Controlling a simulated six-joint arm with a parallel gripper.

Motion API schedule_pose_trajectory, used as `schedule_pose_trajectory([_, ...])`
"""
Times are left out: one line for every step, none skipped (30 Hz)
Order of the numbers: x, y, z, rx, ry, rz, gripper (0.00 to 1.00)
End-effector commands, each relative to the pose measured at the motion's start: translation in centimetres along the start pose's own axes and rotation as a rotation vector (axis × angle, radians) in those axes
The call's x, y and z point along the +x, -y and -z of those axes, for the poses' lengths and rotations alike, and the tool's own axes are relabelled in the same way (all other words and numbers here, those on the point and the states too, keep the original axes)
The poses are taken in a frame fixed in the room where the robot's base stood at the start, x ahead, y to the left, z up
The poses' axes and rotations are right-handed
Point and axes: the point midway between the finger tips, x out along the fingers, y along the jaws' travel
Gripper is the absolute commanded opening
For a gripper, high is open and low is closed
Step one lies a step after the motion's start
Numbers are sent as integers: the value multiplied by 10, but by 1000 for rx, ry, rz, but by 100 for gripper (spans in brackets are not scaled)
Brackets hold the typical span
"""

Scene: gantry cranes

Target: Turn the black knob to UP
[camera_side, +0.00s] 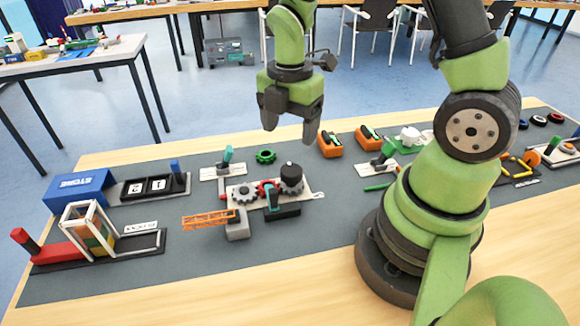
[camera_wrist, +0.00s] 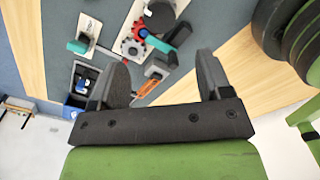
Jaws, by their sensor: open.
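The black knob (camera_side: 291,171) is a short dark cylinder standing above a grey gear on the gear plate, near the middle of the mat. In the wrist view the black knob (camera_wrist: 160,15) shows at the top edge, partly cut off. I cannot read an UP mark or tell which way the knob points. My gripper (camera_side: 290,130) is open and empty, hanging well above the mat, over and a little behind the knob in the side view. In the wrist view my gripper (camera_wrist: 163,68) has its two fingers spread, with the gear plate beyond them.
Beside the knob are a red gear (camera_side: 266,188), a dark block with a teal lever (camera_side: 272,195) and an orange crane jib (camera_side: 207,219). A loose green gear (camera_side: 265,156) lies behind. A blue STORE box (camera_side: 79,188) stands left. Orange-and-black units (camera_side: 330,145) stand behind right.

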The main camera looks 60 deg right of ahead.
Motion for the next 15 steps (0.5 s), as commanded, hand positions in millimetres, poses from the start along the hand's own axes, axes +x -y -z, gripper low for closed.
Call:
schedule_pose_trajectory([5, 0, 0, -6, 0, 5, 72])
schedule_pose_trajectory([8, 0, 0, -7, -1, 6, 72])
schedule_pose_trajectory([13, 1, 0, -8, 0, 7, 72])
schedule_pose_trajectory([17, 1, 0, -8, 0, 7, 72])
schedule_pose_trajectory([22, 1, 0, -7, 0, 8, 72])
schedule_pose_trajectory([29, 1, 0, -6, 0, 8, 72])
schedule_pose_trajectory([35, 1, 0, -5, -1, 10, 72])
schedule_pose_trajectory([40, 2, 0, -6, 0, 10, 72])
schedule_pose_trajectory([48, 2, 0, -5, 0, 10, 72])
schedule_pose_trajectory([53, 2, 0, -5, 0, 9, 72])
schedule_pose_trajectory([58, 2, 0, -5, 0, 9, 72])
schedule_pose_trajectory([65, 1, 0, -5, 0, 8, 72])
schedule_pose_trajectory([69, 1, 0, -4, 1, 7, 72])
schedule_pose_trajectory([74, 2, 0, -4, 1, 8, 72])
schedule_pose_trajectory([79, 1, 0, -5, 1, 6, 72])
